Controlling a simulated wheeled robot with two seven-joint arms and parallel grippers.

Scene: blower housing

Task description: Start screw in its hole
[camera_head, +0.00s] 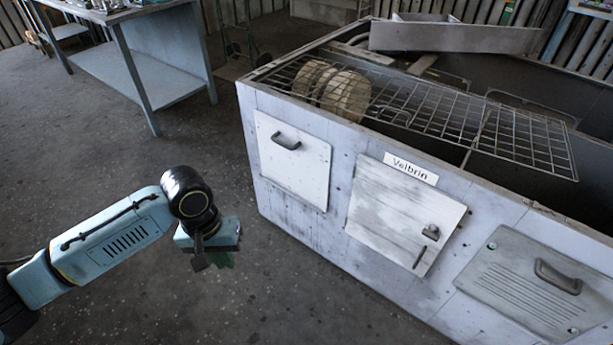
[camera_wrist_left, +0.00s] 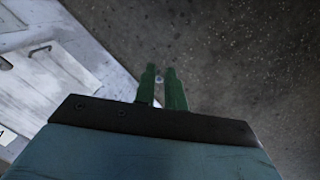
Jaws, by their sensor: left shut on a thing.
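My left gripper (camera_head: 222,258) hangs in front of the white housing (camera_head: 335,225), over the floor and clear of the housing. In the left wrist view its green fingers (camera_wrist_left: 161,80) are shut on a small grey round thing, likely the screw (camera_wrist_left: 159,79). The screw cannot be made out in the head view. A vented cover (camera_head: 525,290) with a dark handle is on the housing's front at the right, with small round spots near its corners. I cannot tell which of these is the screw's hole. My right gripper is not in view.
The housing front also has a plain panel with a handle (camera_head: 290,160), a latched door (camera_head: 400,212) and a "Velbrin" label (camera_head: 411,168). A wire rack (camera_head: 450,115) with round discs (camera_head: 345,95) lies on top. A table (camera_head: 150,60) stands at the back left. The floor between is free.

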